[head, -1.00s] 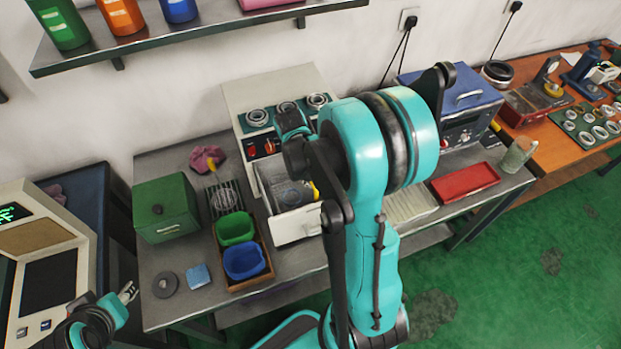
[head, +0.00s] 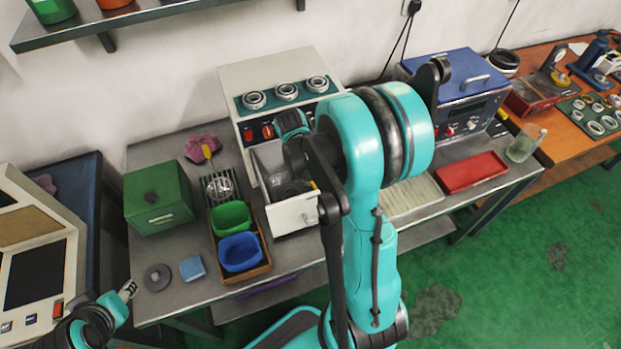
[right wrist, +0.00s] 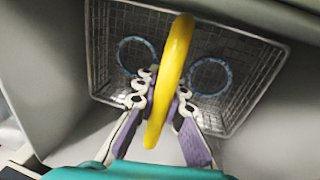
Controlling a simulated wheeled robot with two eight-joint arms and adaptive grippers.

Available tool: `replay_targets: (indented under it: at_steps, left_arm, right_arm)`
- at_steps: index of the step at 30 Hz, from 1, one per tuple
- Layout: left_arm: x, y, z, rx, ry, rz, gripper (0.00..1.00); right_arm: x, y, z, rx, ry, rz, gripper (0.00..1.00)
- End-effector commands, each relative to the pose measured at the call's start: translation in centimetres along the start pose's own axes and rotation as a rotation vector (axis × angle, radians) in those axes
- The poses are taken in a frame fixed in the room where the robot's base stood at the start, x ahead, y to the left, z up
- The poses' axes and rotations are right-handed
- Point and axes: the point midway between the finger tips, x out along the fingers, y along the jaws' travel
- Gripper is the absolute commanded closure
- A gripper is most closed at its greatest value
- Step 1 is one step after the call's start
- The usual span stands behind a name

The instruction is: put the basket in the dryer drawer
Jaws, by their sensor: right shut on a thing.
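The dryer (head: 265,75) is a cream machine with a dark green panel, and its drawer (head: 297,213) stands pulled out. The wire-mesh basket (right wrist: 235,42) has a yellow handle (right wrist: 178,62) and holds two dark rings. In the right wrist view it is within the drawer's pale walls; whether it rests on the drawer floor I cannot tell. My right gripper (right wrist: 165,100) is shut on the yellow handle. In the head view my right arm hides this gripper and much of the basket. My left gripper (head: 128,290) is away by the table's front left corner; its finger opening is unclear.
Left of the drawer are a wooden tray (head: 263,270) with green and blue tubs, a wire rack (head: 220,188) and a green box (head: 160,200). A red tray (head: 470,171) and a blue machine (head: 455,75) stand right. The table's front left holds a grey disc (head: 157,278) and blue block (head: 192,268).

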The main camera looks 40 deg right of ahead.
Motion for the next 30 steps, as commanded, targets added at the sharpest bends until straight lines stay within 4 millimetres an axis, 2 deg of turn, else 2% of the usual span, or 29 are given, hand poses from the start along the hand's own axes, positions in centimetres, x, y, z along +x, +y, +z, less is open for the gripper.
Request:
replay_targets:
  at_steps: [17,18,20,30]
  left_arm:
    - [0.38,0.00,0.27,0.000,0.000,0.000,0.60]
    - [0.38,0.00,0.27,0.000,0.000,0.000,0.60]
    - [0.37,0.00,0.27,0.000,0.000,0.000,0.60]
    - [0.27,0.00,0.20,0.000,0.000,0.000,0.60]
  right_arm:
    - [0.32,-0.07,0.04,0.000,0.000,0.000,1.00]
    - [0.32,-0.07,0.05,0.000,0.000,0.000,0.81]
    - [0.32,-0.07,0.05,0.000,0.000,0.000,0.66]
    - [0.20,-0.06,0.05,0.000,0.000,0.000,0.66]
